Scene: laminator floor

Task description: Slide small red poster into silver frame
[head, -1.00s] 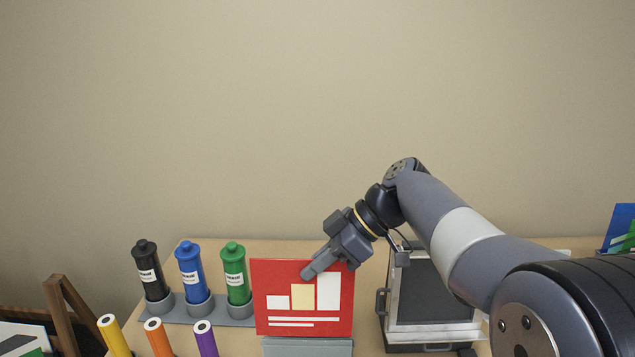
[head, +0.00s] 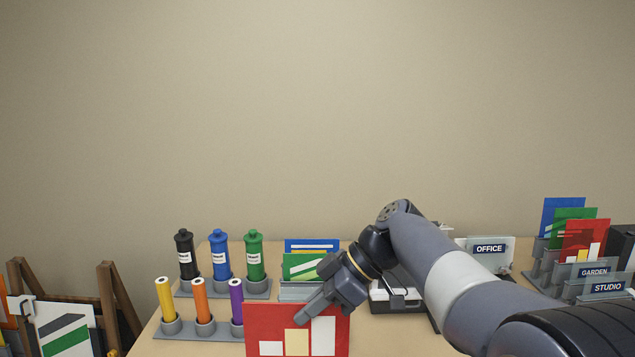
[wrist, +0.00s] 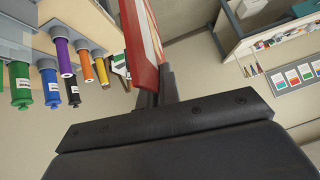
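A red poster (head: 262,330) with white and cream blocks hangs upright from my gripper (head: 305,315) in the head view. My gripper is shut on its top edge, and the poster's bottom runs out of the picture. In the wrist view the poster (wrist: 137,45) shows nearly edge-on, rising from between the fingers (wrist: 155,95). I cannot make out a silver frame for certain in either current view.
Toner bottles (head: 220,258) and coloured rolls (head: 202,300) stand in grey holders left of the poster. Blue and green posters (head: 305,265) stand behind it. A rack of posters (head: 565,232) and OFFICE sign (head: 489,249) are right. Wooden easels (head: 118,295) stand left.

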